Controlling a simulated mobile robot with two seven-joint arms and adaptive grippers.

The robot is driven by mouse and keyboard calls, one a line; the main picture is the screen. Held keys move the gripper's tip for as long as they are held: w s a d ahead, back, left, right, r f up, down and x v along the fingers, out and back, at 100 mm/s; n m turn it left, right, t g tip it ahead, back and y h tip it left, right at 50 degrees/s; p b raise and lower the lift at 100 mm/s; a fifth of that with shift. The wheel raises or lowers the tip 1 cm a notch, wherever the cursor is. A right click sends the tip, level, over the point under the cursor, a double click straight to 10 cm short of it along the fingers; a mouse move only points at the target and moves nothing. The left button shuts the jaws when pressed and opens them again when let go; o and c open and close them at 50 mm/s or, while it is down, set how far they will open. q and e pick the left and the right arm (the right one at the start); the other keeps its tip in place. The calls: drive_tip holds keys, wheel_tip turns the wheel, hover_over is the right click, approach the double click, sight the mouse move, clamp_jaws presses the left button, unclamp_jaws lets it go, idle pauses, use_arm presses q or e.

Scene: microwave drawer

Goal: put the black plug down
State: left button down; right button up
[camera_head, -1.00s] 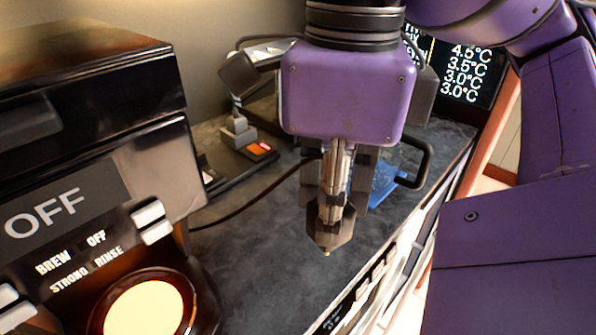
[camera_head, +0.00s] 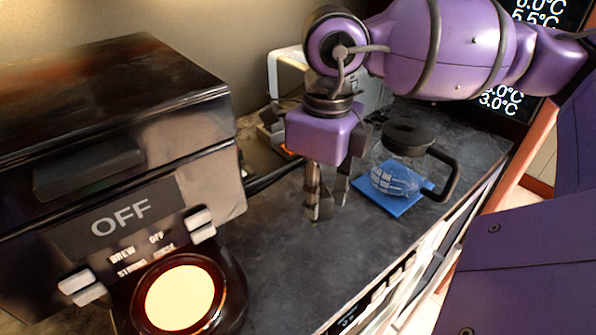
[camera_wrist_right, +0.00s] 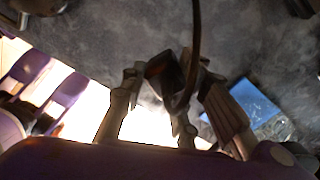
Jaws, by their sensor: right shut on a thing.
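My right gripper (camera_head: 322,208) points down over the dark countertop (camera_head: 300,265), right of the coffee maker. In the right wrist view, its fingers (camera_wrist_right: 172,88) are closed around the black plug (camera_wrist_right: 163,72), a small dark block. A dark cable (camera_wrist_right: 195,35) runs up from the plug in that view. In the head view the cable (camera_head: 262,182) comes from beside the coffee maker towards the gripper, and the plug is mostly hidden by the fingers. I cannot tell if the plug touches the counter. My left gripper is not in view.
The coffee maker (camera_head: 120,150), with an OFF display and round lit button, fills the left. A glass carafe (camera_head: 398,172) with a black lid and handle stands on a blue mat (camera_head: 408,203) to the right. The counter in front of the gripper is clear.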

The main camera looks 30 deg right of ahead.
drive_tip(key=shift+w+d+f, duration=0.15)
drive_tip(key=shift+w+f, duration=0.2)
drive_tip(key=shift+f, duration=0.1)
drive_tip(key=shift+w+d+f, duration=0.1)
drive_tip(key=shift+w+f, duration=0.05)
drive_tip(key=shift+f, duration=0.8)
drive_tip(key=shift+w+f, duration=0.1)
drive_tip(key=shift+f, duration=0.8)
drive_tip(key=shift+f, duration=0.2)
drive_tip(key=o, duration=1.2)
drive_tip(key=shift+r, duration=0.15)
wheel_tip(320, 180, up, 12)
drive_tip(key=shift+d+r, duration=0.1)
drive_tip(key=shift+d, duration=0.05)
